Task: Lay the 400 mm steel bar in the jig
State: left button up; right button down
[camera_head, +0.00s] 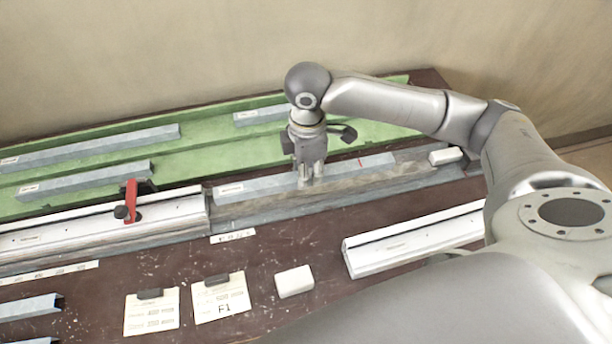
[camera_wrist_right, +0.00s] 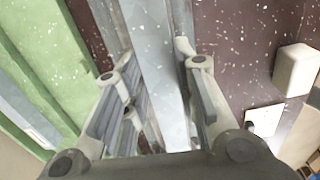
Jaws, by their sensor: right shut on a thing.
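A grey steel bar (camera_head: 350,169) lies lengthwise along the back of the grey jig channel (camera_head: 290,210) in the head view. My right gripper (camera_head: 312,182) reaches down from above and is shut on the bar near its middle. In the right wrist view the bar (camera_wrist_right: 158,65) runs between the two fingers of the right gripper (camera_wrist_right: 160,85). Whether the bar rests on the jig floor or hangs just above it, I cannot tell. My left gripper is not in view.
A green tray (camera_head: 200,150) behind holds several grey bars (camera_head: 90,148). A white profile with a red-levered clamp (camera_head: 131,200) stands left of the jig. Another white profile (camera_head: 415,240), a white block (camera_head: 295,281) and clipped cards (camera_head: 220,299) lie in front.

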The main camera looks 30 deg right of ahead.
aim_at(306, 190)
jog(key=shift+w+d+f, duration=0.1)
jog(key=shift+w+f, duration=0.35)
jog(key=shift+f, duration=0.1)
jog(key=shift+w+d+f+p, duration=0.1)
jog(key=shift+f+p, duration=0.1)
jog(key=shift+f, duration=0.7)
jog(key=shift+w+f+p, duration=0.1)
jog(key=shift+f+p, duration=0.05)
jog(key=shift+f, duration=0.7)
jog(key=shift+f, duration=0.2)
jog(key=shift+f, duration=0.15)
jog(key=c, duration=1.2)
grip_release()
jog(key=shift+o, duration=0.2)
jog(key=shift+s, duration=0.1)
notch_tip(306, 190, up, 13)
jog(key=shift+f+b, duration=0.1)
jog(key=shift+b, duration=0.35)
jog(key=shift+f, duration=0.1)
